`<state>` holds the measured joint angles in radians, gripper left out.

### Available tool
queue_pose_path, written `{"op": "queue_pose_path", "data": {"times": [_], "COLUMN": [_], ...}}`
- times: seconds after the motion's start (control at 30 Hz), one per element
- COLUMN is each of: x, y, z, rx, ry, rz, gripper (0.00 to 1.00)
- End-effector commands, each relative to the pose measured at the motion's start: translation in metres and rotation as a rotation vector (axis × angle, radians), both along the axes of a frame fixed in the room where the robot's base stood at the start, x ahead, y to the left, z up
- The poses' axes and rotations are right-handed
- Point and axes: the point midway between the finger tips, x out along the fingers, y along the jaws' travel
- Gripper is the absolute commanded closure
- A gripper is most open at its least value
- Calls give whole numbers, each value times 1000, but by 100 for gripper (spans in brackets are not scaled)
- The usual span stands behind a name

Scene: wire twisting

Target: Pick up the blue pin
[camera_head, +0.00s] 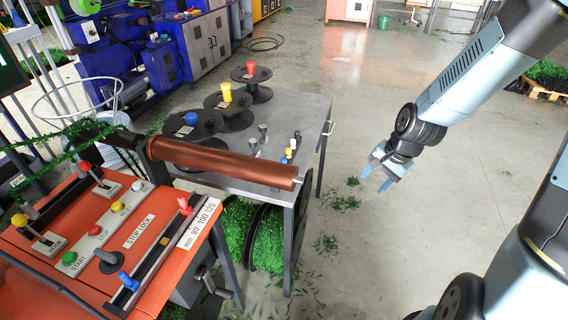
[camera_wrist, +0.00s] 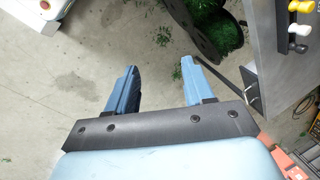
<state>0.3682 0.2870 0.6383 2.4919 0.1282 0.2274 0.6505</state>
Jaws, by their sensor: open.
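A small blue pin (camera_head: 289,152) stands in a short row of small pins near the right edge of the grey table, just beyond the end of the copper roll. My gripper (camera_head: 376,178) is open and empty, pointing down over the floor to the right of the table and apart from the pin.
The grey table (camera_head: 300,106) also holds spools with blue, yellow and red tops. A copper roll (camera_head: 222,163) reaches across it from the orange control panel (camera_head: 150,203). Green clippings lie under the table.

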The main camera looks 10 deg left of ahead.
Motion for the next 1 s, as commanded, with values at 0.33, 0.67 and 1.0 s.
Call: {"op": "queue_pose_path", "data": {"times": [0.33,0.67,1.0], "x": [-3,-5,3], "y": [49,98,141], "z": [-56,-78,-71], "rx": [218,448,703], "ry": [122,246,391], "rz": [-187,-403,-662], "gripper": [48,48,48]}}
